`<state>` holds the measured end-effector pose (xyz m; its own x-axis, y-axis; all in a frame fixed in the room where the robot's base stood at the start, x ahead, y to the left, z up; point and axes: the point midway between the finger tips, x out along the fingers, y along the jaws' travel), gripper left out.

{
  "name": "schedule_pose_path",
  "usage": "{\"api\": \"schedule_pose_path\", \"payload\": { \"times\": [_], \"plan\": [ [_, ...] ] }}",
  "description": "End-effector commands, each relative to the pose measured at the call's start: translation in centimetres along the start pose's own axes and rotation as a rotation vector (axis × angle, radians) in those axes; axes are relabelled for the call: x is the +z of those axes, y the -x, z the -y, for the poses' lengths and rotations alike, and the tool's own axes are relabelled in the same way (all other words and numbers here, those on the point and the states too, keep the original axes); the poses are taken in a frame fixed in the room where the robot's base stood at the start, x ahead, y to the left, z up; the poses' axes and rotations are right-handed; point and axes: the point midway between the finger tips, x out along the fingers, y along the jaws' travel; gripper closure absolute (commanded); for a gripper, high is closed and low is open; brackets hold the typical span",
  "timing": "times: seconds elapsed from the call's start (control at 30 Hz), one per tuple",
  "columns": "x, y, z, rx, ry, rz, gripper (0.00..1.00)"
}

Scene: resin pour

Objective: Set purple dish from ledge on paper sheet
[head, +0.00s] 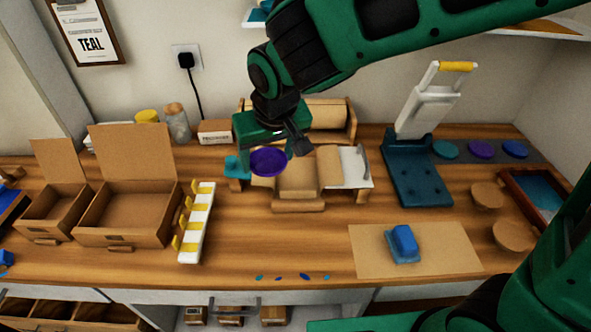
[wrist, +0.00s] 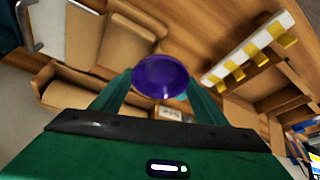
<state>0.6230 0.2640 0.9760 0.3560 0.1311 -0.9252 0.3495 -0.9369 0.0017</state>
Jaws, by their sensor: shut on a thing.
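My gripper (head: 268,150) is shut on the purple dish (head: 268,162), a small round bowl held above the back middle of the bench. In the wrist view the dish (wrist: 160,77) sits between the two green fingers (wrist: 158,85). A brown paper sheet (head: 365,262) lies flat at the front right of the bench, to the right of and nearer than my gripper. A blue block on a lighter blue base (head: 404,243) rests near the sheet's middle. I cannot tell which surface is the ledge.
A wooden stand with a brown roll (head: 325,112) is behind my gripper. A white rack with yellow clips (head: 197,222) and open cardboard boxes (head: 128,220) stand left. A blue-and-white press (head: 412,170) stands behind the sheet. Round cork pieces (head: 513,235) lie right of it.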

Motion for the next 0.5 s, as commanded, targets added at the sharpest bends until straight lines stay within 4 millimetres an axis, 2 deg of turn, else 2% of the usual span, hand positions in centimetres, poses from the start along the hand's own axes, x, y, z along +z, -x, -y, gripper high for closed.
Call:
{"api": "schedule_pose_path", "payload": {
  "times": [0.3, 0.5],
  "plan": [
    [-1.2, -4.7, -5.9, 0.004, -0.007, 0.003, 0.57],
    [-1.9, -6.8, -8.5, 0.003, -0.006, 0.001, 0.57]
  ]
}}
